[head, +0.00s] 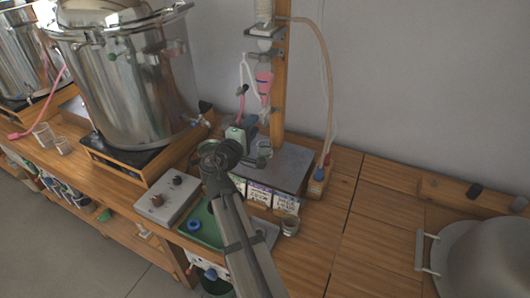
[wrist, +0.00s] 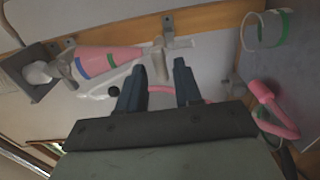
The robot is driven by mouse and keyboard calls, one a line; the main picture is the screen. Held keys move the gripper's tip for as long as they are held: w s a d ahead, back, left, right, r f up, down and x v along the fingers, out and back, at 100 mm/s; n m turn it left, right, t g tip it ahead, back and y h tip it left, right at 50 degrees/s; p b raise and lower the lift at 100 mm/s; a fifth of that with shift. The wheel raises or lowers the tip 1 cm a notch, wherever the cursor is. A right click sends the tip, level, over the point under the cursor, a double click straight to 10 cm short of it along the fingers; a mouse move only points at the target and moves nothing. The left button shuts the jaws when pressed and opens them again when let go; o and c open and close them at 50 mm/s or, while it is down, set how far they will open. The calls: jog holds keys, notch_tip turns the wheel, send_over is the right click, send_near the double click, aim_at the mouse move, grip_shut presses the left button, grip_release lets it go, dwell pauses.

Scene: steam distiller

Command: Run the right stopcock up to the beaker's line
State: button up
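A pink-filled glass funnel (head: 264,82) hangs on the wooden post in the head view. In the wrist view the funnel (wrist: 105,60) lies sideways in the picture, with blue and green bands. Its pale stopcock (wrist: 160,63) is at its narrow end, just beyond my fingertips. My gripper (wrist: 160,77) is open, with the stopcock end in line with the gap; I cannot tell if they touch. In the head view my gripper (head: 249,124) is in front of the post. The clear beaker (head: 265,148) stands below; its green line shows in the wrist view (wrist: 280,26). No liquid is discernible in it.
A pink hose (wrist: 274,108) lies near the beaker. A large steel pot (head: 130,80) stands left of my arm. A grey control box (head: 165,198), green tray (head: 203,228) and small cup (head: 290,224) are in front. The right tabletop (head: 375,225) is mostly clear.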

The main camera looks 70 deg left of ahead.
jog(key=shift+x, duration=1)
jog(key=shift+c, duration=0.4)
